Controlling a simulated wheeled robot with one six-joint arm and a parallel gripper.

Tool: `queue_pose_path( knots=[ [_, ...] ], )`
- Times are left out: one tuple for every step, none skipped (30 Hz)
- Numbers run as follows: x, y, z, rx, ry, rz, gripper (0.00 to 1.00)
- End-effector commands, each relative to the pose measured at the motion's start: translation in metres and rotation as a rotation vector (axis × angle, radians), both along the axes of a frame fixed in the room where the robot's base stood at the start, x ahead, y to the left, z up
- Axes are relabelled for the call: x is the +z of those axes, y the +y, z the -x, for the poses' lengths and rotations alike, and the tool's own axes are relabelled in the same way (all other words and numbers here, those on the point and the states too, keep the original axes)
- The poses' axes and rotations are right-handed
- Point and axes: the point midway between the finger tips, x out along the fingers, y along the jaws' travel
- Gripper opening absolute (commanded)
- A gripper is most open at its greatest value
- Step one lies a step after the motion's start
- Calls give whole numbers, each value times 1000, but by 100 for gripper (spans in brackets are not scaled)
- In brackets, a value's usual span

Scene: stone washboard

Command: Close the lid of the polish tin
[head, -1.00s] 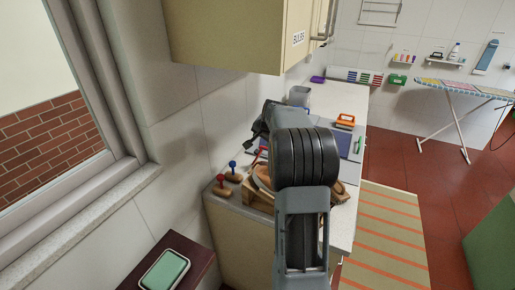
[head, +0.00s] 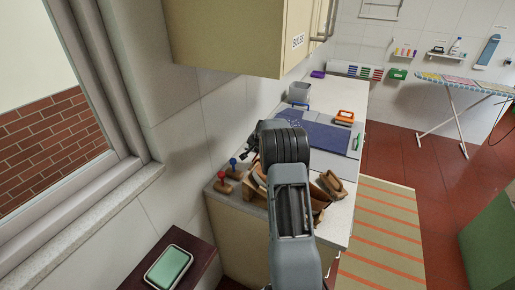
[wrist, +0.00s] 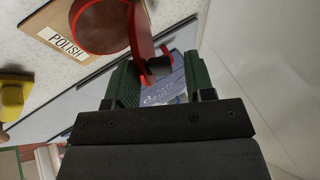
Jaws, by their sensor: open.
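The red polish tin (wrist: 97,24) shows at the top of the wrist view, on a tan board with a "POLISH" label (wrist: 62,43). Its red lid (wrist: 141,38) stands open beside the round body, seen nearly edge-on. My gripper (wrist: 158,70) has its two green fingers apart. The lid's lower end and a small dark piece appear between or just beyond the fingertips; I cannot tell whether they touch. In the head view my gripper (head: 249,147) is a dark shape left of my wrist, and my arm seems to hide the tin.
A blue cloth (head: 311,134), an orange-handled item (head: 345,117) and a grey cup (head: 299,91) lie farther along the counter. Knobbed wooden tools (head: 223,184) and a wooden box of brushes (head: 325,188) stand near its front end. A yellow thing (wrist: 13,95) shows in the wrist view.

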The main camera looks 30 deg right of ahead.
Motion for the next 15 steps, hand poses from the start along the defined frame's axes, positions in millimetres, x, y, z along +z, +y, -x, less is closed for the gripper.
queue_pose_path(
  knots=[
    [0,0,0,0,0,0,49],
    [0,0,0,0,-1,0,49],
    [0,0,0,0,-1,0,49],
    [0,0,0,0,-1,0,49],
    [0,0,0,1,-1,1,49],
    [0,0,0,1,-1,1,49],
    [0,0,0,0,0,1,49],
    [0,0,0,0,0,1,46],
    [0,0,0,0,0,1,42],
    [0,0,0,1,0,1,39],
    [0,0,0,0,0,1,36],
    [0,0,0,1,0,1,33],
    [0,0,0,1,0,1,30],
    [0,0,0,1,0,1,27],
    [0,0,0,1,0,1,23]
  ],
)
